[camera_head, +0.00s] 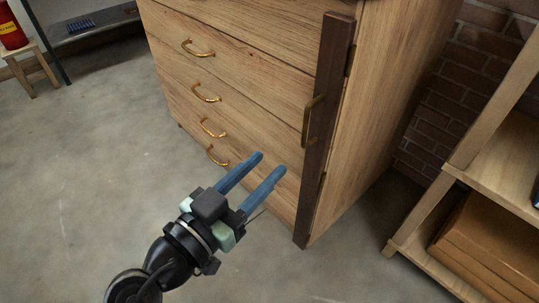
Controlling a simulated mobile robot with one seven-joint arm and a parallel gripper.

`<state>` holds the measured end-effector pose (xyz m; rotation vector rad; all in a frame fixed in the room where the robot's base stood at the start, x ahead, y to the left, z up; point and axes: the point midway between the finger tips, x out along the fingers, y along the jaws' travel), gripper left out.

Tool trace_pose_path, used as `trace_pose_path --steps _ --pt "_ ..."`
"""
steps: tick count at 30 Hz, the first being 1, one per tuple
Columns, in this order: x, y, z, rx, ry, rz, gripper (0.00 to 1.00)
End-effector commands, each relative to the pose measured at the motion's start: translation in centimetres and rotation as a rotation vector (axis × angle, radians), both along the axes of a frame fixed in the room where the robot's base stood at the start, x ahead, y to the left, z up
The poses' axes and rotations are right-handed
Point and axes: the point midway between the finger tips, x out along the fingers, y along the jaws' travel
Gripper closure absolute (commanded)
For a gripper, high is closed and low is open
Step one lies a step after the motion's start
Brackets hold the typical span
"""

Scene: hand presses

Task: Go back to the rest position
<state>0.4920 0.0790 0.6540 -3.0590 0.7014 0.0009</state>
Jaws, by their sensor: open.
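My gripper (270,163) is in the lower middle of the head view, with two blue fingers apart and nothing between them. It points up and to the right, toward the front of a wooden drawer cabinet (262,62). The fingertips overlap the lower drawers in the picture; I cannot tell how near they are to the wood. My black arm reaches in from the bottom left.
The cabinet has several brass handles (206,93) and a dark upright bar (327,110) with its own handle (311,120). A wooden shelf (445,205) holding a brown box (490,240) stands right. A small stool (38,72) bears a red container (12,30). Floor at left is clear.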

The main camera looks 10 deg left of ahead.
Motion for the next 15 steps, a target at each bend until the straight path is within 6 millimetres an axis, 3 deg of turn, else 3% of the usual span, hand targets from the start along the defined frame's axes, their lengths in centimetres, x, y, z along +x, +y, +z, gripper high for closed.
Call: trace_pose_path --steps 13,15 --pt "0.02 0.01 -0.02 0.000 0.000 0.001 0.58" --pt "0.34 -0.13 0.76 0.005 -0.003 0.006 0.58"
